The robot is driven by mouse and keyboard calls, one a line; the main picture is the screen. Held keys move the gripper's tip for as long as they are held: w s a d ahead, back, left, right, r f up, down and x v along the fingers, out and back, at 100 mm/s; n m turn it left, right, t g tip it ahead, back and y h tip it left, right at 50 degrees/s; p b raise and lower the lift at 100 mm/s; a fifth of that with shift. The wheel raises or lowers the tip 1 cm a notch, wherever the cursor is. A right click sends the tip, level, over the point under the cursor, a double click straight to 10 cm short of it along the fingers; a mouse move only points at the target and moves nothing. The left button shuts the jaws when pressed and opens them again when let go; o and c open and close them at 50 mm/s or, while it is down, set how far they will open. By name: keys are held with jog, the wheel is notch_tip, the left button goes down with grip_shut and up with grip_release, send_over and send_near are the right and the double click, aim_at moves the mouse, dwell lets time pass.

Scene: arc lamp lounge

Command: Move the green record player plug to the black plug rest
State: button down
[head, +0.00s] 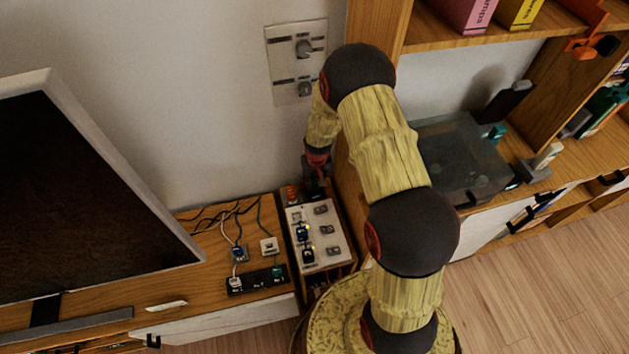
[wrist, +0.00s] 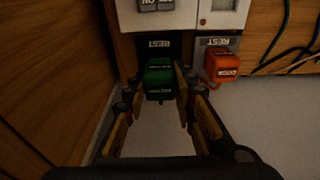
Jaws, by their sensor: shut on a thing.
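The green plug (wrist: 159,76) is between the fingertips of my gripper (wrist: 160,84) in the wrist view, with a finger on each side. My gripper is shut on it. The black plug rest (wrist: 157,45), marked REST, shows just beyond the plug. The plug overlaps the rest's near part; I cannot tell whether it is seated on it or held just above. In the head view my gripper (head: 317,170) points down at the wall end of the power strip box, and the plug is not clearly seen there.
An orange plug (wrist: 222,65) sits on a grey rest close to the right of my gripper. The white socket panel (head: 322,238) holds several plugs and switches. A black strip (head: 256,281) and loose cables are to its left. A wooden shelf wall (wrist: 50,70) stands close on one side.

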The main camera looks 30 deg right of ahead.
aim_at(315, 185)
jog(key=shift+f+b, duration=1.05)
jog(key=shift+f, duration=0.55)
dwell(0.6)
jog(key=c, duration=1.4)
grip_release()
jog(key=shift+r, duration=0.1)
jog(key=r, duration=0.4)
jog(key=s+r, duration=0.1)
jog(key=r, duration=0.6)
jog(key=shift+s+a+r, duration=0.15)
jog(key=shift+s+r, duration=0.2)
